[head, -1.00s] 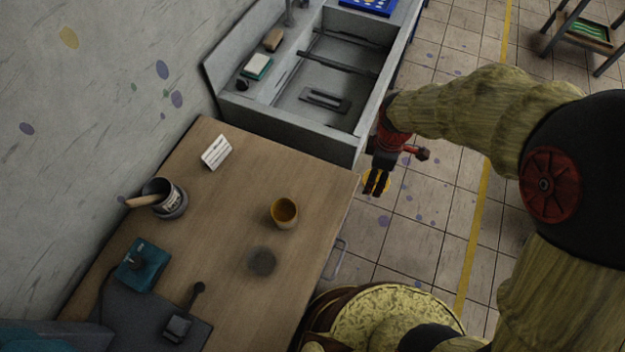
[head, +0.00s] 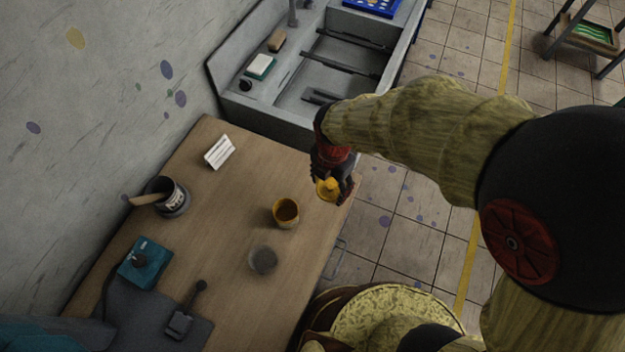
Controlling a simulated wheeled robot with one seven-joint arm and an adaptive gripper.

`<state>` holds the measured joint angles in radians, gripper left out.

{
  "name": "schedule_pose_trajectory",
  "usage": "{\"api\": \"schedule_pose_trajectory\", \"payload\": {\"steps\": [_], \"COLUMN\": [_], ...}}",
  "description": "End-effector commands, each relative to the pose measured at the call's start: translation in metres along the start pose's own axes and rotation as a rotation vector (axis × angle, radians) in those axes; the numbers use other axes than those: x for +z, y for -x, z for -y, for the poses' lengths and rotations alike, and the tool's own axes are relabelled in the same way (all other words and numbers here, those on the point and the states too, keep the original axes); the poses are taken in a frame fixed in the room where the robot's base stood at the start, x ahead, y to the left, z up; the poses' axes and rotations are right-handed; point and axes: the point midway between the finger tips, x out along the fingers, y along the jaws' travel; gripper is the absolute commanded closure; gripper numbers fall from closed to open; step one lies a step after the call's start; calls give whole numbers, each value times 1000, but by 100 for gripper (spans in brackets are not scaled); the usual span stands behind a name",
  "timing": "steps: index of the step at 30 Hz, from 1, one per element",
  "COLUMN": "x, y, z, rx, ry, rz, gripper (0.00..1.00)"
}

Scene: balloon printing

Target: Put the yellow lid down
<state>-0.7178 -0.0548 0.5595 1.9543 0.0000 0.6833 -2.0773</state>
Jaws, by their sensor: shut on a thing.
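My gripper (head: 330,182) is shut on the yellow lid (head: 327,189), a small round lid with a knob. It holds the lid above the right edge of the wooden table (head: 215,225), near the table's far right corner. An open cup with a yellow-orange inside (head: 286,212) stands on the table, a little left of and below the lid in the picture. The gripper's fingers partly hide the lid's rim.
A dark round disc (head: 262,260) lies in front of the cup. A can with a brush (head: 165,196), a white card (head: 219,152), a teal box (head: 145,263) and a dark tool (head: 182,320) are farther left. A grey sink (head: 270,115) adjoins the table's far end. The table's middle is clear.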

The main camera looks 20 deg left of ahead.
Motion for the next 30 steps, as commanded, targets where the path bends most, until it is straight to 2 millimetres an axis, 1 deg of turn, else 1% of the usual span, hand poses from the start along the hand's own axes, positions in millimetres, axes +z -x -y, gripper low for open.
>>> {"api": "schedule_pose_trajectory", "payload": {"steps": [1, 4, 6, 9, 12, 20, 21, 27, 30], "x": [3, 10, 12, 16, 20, 23, 24, 24, 24], "y": [-8, -17, -32, -48, -60, -72, -76, -103, -104], "z": [-11, -33, -42, -55, -65, -76, -78, -77, -78], "rx": [-2, -1, -3, -2, -1, 0, -1, -1, 1], "ry": [0, 0, 0, -1, -2, -2, -2, -3, -3], "rz": [-1, 0, -2, -1, 0, 0, -1, 0, 1], "gripper": [52, 52, 52, 52, 52, 52, 52, 52, 52]}}
